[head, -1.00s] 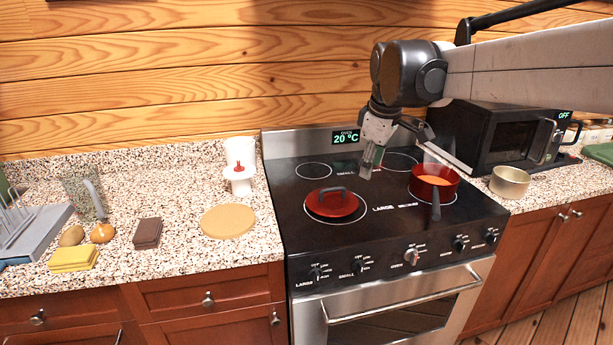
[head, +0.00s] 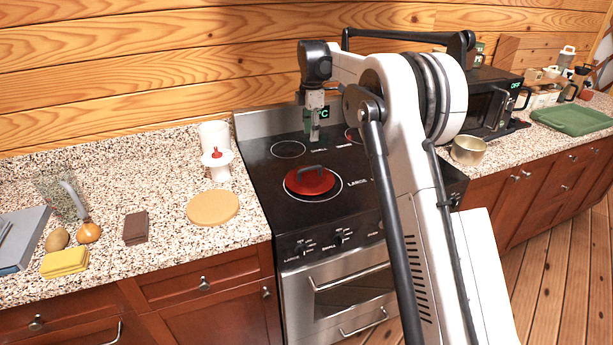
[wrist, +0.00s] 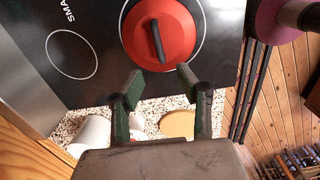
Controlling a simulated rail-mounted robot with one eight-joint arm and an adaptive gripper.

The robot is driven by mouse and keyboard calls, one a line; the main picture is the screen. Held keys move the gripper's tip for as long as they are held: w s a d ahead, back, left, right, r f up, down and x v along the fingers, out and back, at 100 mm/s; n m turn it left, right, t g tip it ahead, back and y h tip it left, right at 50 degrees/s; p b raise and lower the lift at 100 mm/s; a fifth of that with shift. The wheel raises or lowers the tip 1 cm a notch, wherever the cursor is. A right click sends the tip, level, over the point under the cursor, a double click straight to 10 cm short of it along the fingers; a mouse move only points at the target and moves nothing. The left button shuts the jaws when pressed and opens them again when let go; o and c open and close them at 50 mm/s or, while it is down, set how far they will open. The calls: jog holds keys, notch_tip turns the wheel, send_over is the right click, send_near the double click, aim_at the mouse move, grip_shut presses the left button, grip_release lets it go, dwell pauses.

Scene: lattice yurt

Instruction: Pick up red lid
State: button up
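The red lid (head: 310,182), with a dark bar handle, lies on the front left burner of the black stove top. In the wrist view the lid (wrist: 160,32) is at the top centre, just beyond the fingertips. My gripper (head: 314,135) is above the back part of the stove in the head view, behind the lid and apart from it. In the wrist view my gripper (wrist: 159,75) has its two fingers spread with nothing between them. My arm hides much of the stove's right side in the head view.
A metal bowl (head: 468,150) is to the right, near the black microwave (head: 490,105). The stove's back left burner (head: 288,149) is bare.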

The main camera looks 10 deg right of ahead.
aim_at(310, 168)
jog(key=shift+n, duration=0.3)
jog(key=f, duration=0.6)
jog(key=w+f+p, duration=0.1)
jog(key=f, duration=0.2)
jog(key=shift+a+f, duration=0.1)
jog(key=shift+f, duration=0.2)
jog(key=shift+s+f+p, duration=0.2)
jog(key=shift+f+p, duration=0.3)
jog(key=shift+f, duration=2.15)
grip_shut()
